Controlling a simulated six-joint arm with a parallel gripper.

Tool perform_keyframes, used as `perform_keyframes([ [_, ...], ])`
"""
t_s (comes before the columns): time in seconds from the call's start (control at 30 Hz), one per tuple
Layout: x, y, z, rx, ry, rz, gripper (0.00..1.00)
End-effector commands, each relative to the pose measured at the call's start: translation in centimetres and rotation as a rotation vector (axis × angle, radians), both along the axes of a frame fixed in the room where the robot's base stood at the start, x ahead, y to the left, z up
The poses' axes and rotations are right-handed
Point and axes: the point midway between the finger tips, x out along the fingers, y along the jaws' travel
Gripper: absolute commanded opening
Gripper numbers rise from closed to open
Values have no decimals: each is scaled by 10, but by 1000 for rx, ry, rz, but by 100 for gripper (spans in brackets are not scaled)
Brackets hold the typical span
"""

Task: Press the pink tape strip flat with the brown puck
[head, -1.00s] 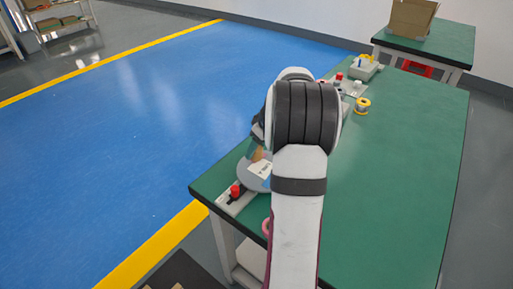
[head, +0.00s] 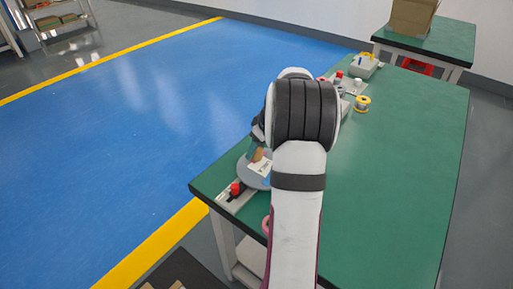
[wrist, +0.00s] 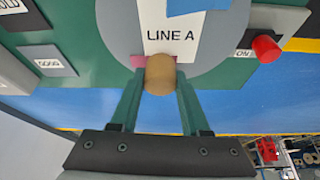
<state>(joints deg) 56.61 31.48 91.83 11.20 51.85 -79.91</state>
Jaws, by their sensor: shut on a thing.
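My gripper (wrist: 160,88) is shut on the brown puck (wrist: 161,70), shown in the wrist view between its two green fingers. The puck is over the near end of a white card (wrist: 172,38) printed "LINE A", on a grey disc (wrist: 117,38). I cannot tell whether the puck touches the strip. In the head view my arm hides much of the grey disc (head: 247,177) and the gripper.
A red knob (wrist: 265,48) on a grey base stands right of the disc. A pink ring (head: 266,226) lies partly behind my arm. A yellow spool (head: 362,104) and a grey box (head: 365,68) stand farther back. The right part of the green table (head: 400,170) is clear.

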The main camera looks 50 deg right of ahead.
Motion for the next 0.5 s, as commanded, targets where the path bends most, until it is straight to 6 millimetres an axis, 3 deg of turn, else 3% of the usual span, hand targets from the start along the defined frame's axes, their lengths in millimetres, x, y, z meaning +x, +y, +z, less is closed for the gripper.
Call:
perform_keyframes([
  [0.37,0,0,-1,2,2,0,1],
  [0.5,0,0,9,1,0,0,1],
])
